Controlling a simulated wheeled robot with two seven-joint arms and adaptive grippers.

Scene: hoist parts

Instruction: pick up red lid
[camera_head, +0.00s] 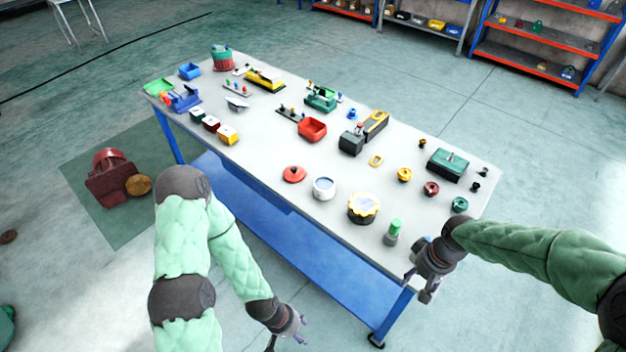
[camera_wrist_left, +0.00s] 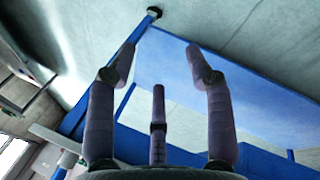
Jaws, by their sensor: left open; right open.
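My left gripper (camera_head: 287,342) is open and empty, low in front of the table and below the tabletop. In the left wrist view its spread fingers (camera_wrist_left: 160,75) face the blue underside of the table, and the lid is not seen. My right gripper (camera_head: 424,282) is open and empty by the table's right front corner, well right of the lid.
The grey table (camera_head: 270,150) carries many parts. Behind the lid is a red bin (camera_head: 312,129); to the right are a yellow-and-white round part (camera_head: 363,208) and a green-topped cylinder (camera_head: 393,232). A red machine part (camera_head: 110,178) stands on the floor at left.

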